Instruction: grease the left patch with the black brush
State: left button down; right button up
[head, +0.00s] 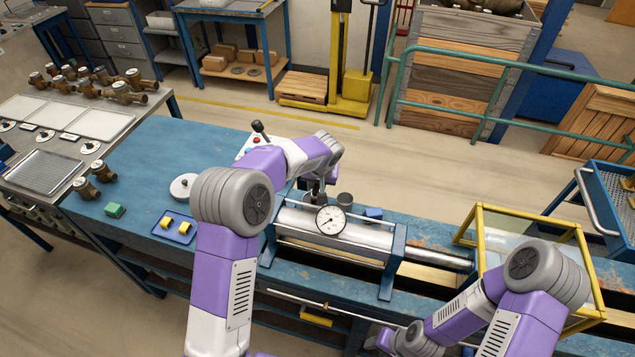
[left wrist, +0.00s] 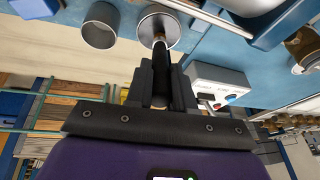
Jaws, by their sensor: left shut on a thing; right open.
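My left gripper (head: 317,188) is above the far side of the metal cylinder (head: 345,238). In the left wrist view its dark fingers (left wrist: 160,78) are shut on the black brush (left wrist: 160,54), whose handle runs between them. The brush's tip points at a round, grey-rimmed tin (left wrist: 158,22); I cannot tell whether it touches. A grey cup (left wrist: 101,27) stands beside the tin; it also shows in the head view (head: 345,200). I cannot make out the left patch. My right gripper (head: 380,340) is low at the bottom of the head view, open, its fingers small and partly hidden.
A blue block (head: 374,213) lies behind the cylinder. A yellow-framed guard (head: 478,222) stands at the right. A blue tray (head: 174,228) with yellow pieces and a green block (head: 115,210) lie at the left.

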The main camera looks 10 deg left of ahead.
pick_arm(q)
jog(key=shift+r+p, duration=1.85)
jog(key=shift+r, duration=1.5)
